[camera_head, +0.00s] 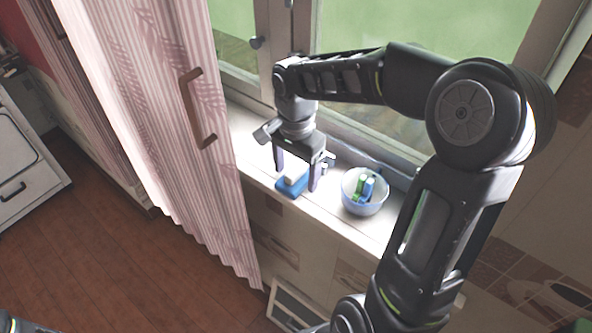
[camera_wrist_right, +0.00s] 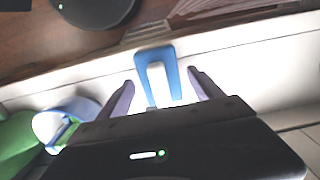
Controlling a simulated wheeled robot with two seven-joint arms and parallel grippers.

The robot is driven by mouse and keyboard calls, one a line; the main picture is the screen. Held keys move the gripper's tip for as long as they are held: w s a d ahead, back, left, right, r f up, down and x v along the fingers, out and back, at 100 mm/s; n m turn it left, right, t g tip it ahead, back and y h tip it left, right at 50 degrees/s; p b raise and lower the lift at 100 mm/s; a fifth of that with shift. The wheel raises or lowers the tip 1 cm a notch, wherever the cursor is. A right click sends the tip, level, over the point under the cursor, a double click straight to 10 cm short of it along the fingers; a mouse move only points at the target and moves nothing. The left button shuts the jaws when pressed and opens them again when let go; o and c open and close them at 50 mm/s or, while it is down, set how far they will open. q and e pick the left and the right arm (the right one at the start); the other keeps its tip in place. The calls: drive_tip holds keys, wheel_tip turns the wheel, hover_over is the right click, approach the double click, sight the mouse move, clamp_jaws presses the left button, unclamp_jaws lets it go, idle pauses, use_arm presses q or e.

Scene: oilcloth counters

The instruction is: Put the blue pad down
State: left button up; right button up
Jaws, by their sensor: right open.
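The blue pad (camera_head: 290,188) lies on the white window sill, with a white block-like part (camera_head: 295,175) on top of it. In the right wrist view the blue pad (camera_wrist_right: 146,65) shows ahead between the fingers, with the white part (camera_wrist_right: 157,82) in its middle. My right gripper (camera_head: 296,178) is open, pointing down, with one finger on each side of the pad. I see no grip on it; whether the fingers touch it I cannot tell. My left gripper is not in view.
A clear bowl (camera_head: 364,192) with green, blue and white items stands on the sill (camera_head: 333,213) just right of the pad. The pink striped curtain (camera_head: 150,110) hangs close on the left. The window frame (camera_head: 345,122) is behind.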

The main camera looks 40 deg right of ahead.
sight(296, 169)
drive_tip(key=shift+r, duration=0.1)
wheel_tip(296, 169, up, 12)
idle(0.5)
drive_tip(key=shift+c, duration=0.2)
idle(1.5)
